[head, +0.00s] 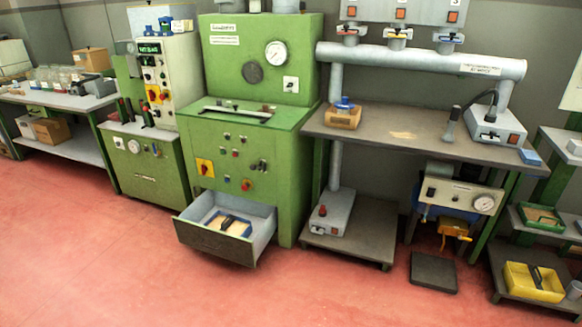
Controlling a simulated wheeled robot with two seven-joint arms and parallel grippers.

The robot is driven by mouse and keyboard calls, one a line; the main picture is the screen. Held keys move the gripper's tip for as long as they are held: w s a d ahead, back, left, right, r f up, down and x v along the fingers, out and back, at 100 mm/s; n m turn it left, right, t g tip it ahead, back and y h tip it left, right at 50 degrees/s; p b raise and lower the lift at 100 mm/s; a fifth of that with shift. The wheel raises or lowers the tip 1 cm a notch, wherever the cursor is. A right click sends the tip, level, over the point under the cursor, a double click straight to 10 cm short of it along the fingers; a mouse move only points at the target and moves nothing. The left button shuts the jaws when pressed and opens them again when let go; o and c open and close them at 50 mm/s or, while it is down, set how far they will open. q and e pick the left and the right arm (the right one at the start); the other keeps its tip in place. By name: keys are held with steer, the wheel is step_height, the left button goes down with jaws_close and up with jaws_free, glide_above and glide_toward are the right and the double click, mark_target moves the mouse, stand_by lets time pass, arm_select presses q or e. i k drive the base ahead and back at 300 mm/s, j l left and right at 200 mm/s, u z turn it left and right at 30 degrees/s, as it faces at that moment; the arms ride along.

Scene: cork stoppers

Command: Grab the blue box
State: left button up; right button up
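Neither of my grippers is in view. Several blue things show, and I cannot tell which one is the task's blue box. A small blue box (530,157) lies on the right end of the grey workbench. A pale blue box (574,147) lies on the shelf unit at the far right. A blue-edged tray or box (246,229) with pale contents and a dark object lies inside the open drawer (213,241) of the green machine. A blue object (344,104) sits on a brown block on the workbench's left end.
The green machine (225,151) stands in the middle, its drawer jutting out over the red floor. A yellow bin (518,282) sits low at right. The front floor (110,270) is clear.

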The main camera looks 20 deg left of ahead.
mark_target(221, 221)
steer(key=i+j, duration=0.15)
steer(key=j, duration=0.2)
steer(key=i+j, duration=0.15)
steer(key=j, duration=0.25)
steer(key=i+j, duration=0.15)
steer(key=j, duration=0.2)
steer(key=i+j, duration=0.1)
steer(key=j, duration=0.3)
steer(key=i+j, duration=0.15)
steer(key=j, duration=0.2)
steer(key=i+j, duration=0.15)
steer(key=j, duration=0.25)
steer(key=i+j, duration=0.15)
steer(key=j, duration=0.2)
